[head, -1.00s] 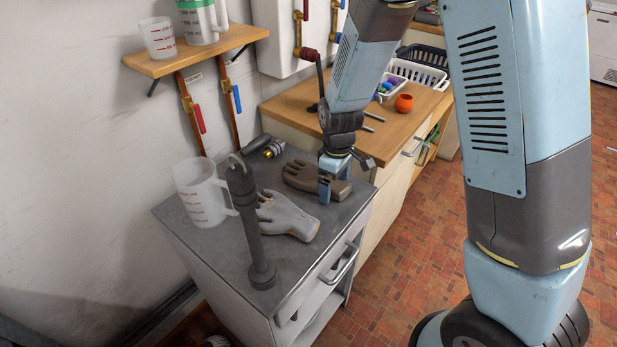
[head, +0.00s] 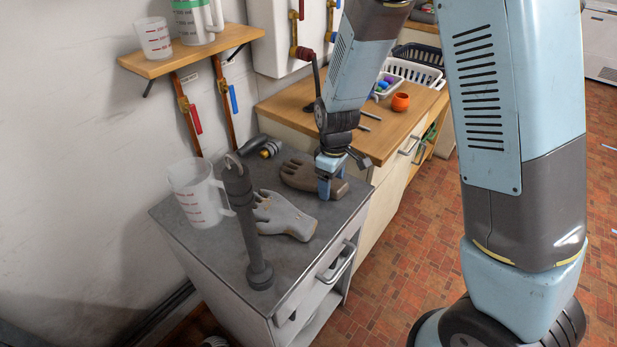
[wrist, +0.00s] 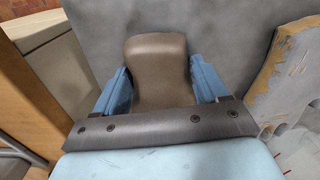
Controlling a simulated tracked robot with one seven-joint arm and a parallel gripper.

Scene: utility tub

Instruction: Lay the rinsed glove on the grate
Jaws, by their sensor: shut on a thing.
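A brown glove (head: 297,173) lies flat on the grey worktop (head: 212,248), its fingers pointing left. My gripper (head: 331,186) is at its cuff end, shut on the cuff. In the wrist view, the brown cuff (wrist: 158,68) sits between the two blue fingers of my gripper (wrist: 158,88). A pale grey, worn glove (head: 287,217) lies on the worktop just in front of the brown one, apart from my gripper. It shows partly at the right of the wrist view (wrist: 290,68). I cannot make out a grate in these views.
A dark upright pipe (head: 246,235) stands near the worktop's front. A clear measuring jug (head: 198,198) is at the left and a dark nozzle (head: 262,146) at the back. The worktop's front left is clear.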

